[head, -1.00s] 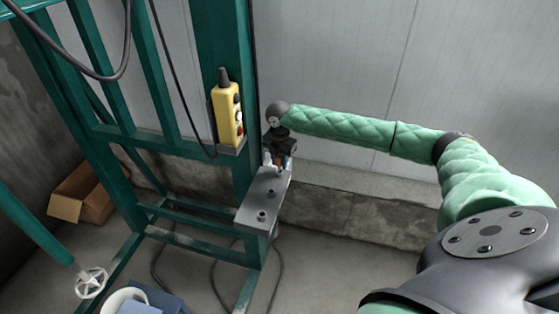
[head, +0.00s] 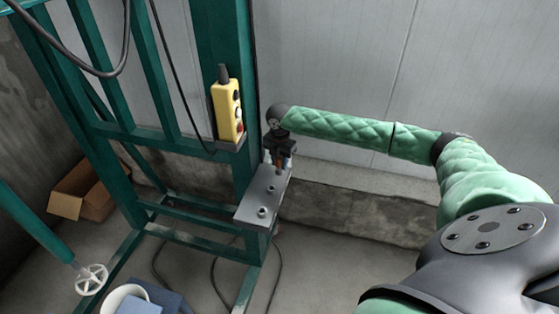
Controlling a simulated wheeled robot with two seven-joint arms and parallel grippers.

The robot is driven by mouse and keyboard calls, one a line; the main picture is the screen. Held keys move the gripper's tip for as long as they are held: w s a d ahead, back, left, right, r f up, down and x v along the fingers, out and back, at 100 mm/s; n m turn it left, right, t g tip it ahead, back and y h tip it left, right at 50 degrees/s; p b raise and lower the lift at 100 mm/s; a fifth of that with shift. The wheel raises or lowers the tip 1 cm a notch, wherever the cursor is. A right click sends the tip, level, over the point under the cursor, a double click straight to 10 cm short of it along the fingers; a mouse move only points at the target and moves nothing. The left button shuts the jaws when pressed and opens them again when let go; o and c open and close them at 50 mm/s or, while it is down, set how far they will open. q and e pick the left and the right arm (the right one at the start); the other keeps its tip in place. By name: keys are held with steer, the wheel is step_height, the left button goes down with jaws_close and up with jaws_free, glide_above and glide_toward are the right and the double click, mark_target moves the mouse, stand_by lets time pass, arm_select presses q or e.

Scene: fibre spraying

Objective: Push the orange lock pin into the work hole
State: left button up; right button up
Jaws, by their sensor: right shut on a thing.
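My right arm reaches in from the right, and my right gripper (head: 279,160) is at the far end of a grey metal plate (head: 264,197) on the green frame. The gripper points down and is shut on the orange lock pin (head: 282,163), of which only a small orange part shows between the dark fingers. The plate has round holes or fittings on its top face. The pin's lower end and the hole under the gripper are too small and covered to make out. My left gripper is not in view.
A yellow control box (head: 228,111) hangs on the green frame (head: 228,50) left of the gripper. A cardboard box (head: 87,192), a white handwheel (head: 91,280) and a white bucket (head: 122,297) are at lower left. Cables lie on the floor. The wall stands behind the arm.

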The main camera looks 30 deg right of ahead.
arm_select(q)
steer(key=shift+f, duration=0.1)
arm_select(e)
steer(key=shift+f, duration=0.7)
steer(key=o, duration=1)
steer(key=shift+o, duration=0.2)
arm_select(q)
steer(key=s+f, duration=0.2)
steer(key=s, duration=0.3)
arm_select(e)
step_height(320, 180, up, 6)
steer(key=b, duration=0.3)
arm_select(q)
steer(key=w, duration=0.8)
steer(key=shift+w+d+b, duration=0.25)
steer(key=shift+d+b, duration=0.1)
steer(key=shift+b, duration=0.1)
arm_select(e)
steer(key=shift+r, duration=0.9)
